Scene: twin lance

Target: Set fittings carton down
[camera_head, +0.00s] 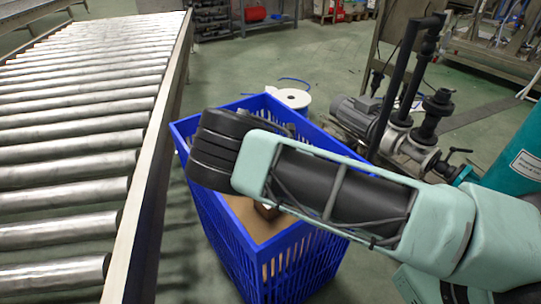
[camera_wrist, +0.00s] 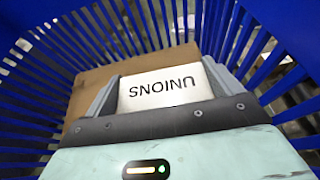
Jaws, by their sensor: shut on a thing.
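The fittings carton (camera_wrist: 165,92) shows in the wrist view as a white face with the word "UNIONS", upside down in the picture. My gripper (camera_wrist: 160,82) is shut on it, with one grey finger at each side. Both are inside the blue crate (camera_head: 300,262), whose slatted walls (camera_wrist: 150,22) surround them in the wrist view. A brown cardboard-like surface (camera_wrist: 88,92) lies behind the carton. In the head view my arm reaches over the crate and hides most of the gripper and carton. I cannot tell whether the carton touches the crate's bottom.
A roller conveyor (camera_head: 85,110) runs along the left, close to the crate. A white spool (camera_head: 290,98) stands on the floor behind the crate. A pump with black pipes (camera_head: 400,125) and a teal tank (camera_head: 520,155) are on the right.

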